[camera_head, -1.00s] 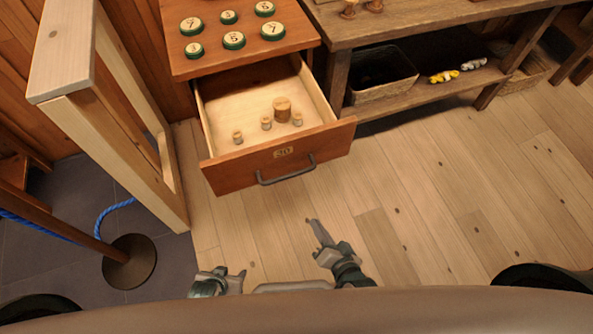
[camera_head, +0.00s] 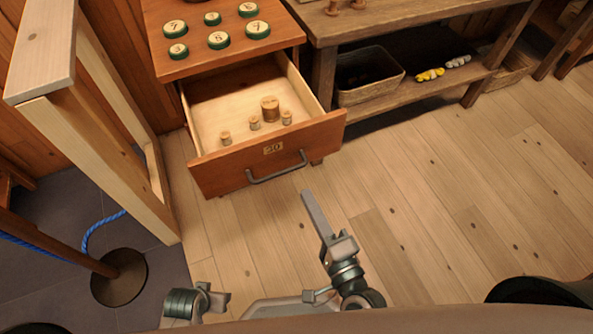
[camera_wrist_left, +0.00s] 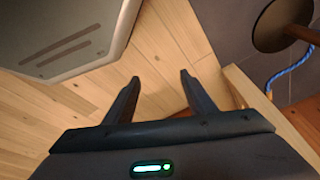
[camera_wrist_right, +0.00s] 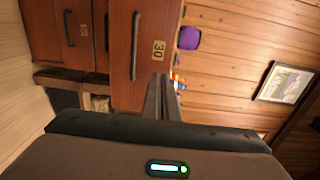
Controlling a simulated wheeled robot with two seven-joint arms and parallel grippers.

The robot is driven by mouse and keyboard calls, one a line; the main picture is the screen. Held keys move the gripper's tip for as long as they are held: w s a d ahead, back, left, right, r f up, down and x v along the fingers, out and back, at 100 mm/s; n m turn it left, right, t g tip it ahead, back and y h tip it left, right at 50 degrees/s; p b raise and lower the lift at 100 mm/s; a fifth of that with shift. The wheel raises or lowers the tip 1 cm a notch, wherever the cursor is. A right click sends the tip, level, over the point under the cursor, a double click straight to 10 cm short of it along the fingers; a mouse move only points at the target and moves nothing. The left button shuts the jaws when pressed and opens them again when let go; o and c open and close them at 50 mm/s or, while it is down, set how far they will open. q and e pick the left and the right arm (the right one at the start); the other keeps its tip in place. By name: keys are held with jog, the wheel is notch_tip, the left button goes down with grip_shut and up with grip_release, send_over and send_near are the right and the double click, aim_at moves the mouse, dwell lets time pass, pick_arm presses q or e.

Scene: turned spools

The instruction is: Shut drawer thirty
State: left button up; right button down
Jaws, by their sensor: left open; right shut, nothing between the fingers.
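Drawer thirty (camera_head: 225,177) stands pulled out of a wooden cabinet in the head view, with a dark bar handle (camera_head: 277,167) and a number plate (camera_head: 273,148). Several turned wooden spools (camera_head: 270,108) stand inside it. Its front also shows in the right wrist view (camera_wrist_right: 121,85). My right gripper (camera_head: 309,200) is shut and empty, in front of the drawer and apart from the handle in the head view. My left gripper (camera_head: 224,299) is low in the head view; its fingers (camera_wrist_left: 160,85) are spread over bare floor in the left wrist view.
Green numbered discs (camera_head: 219,40) lie on the cabinet top. A wooden frame (camera_head: 110,150) and a rope post base (camera_head: 120,278) stand at left. A shelf bench (camera_head: 430,85) with a basket (camera_head: 368,78) stands at right. The floor before the drawer is clear.

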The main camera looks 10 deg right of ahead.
jog(key=p, duration=0.1)
send_near(281, 144)
jog(key=x, duration=0.5)
jog(key=shift+w+a+r, duration=0.1)
pick_arm(q)
jog(key=shift+s+a+x, duration=0.1)
jog(key=shift+s+x, duration=0.05)
jog(key=shift+x, duration=0.75)
jog(key=shift+s+a+x, duration=0.1)
jog(key=shift+s+x, duration=0.1)
jog(key=shift+x, duration=0.65)
pick_arm(e)
jog(key=shift+w+a, duration=0.15)
jog(key=shift+w, duration=0.45)
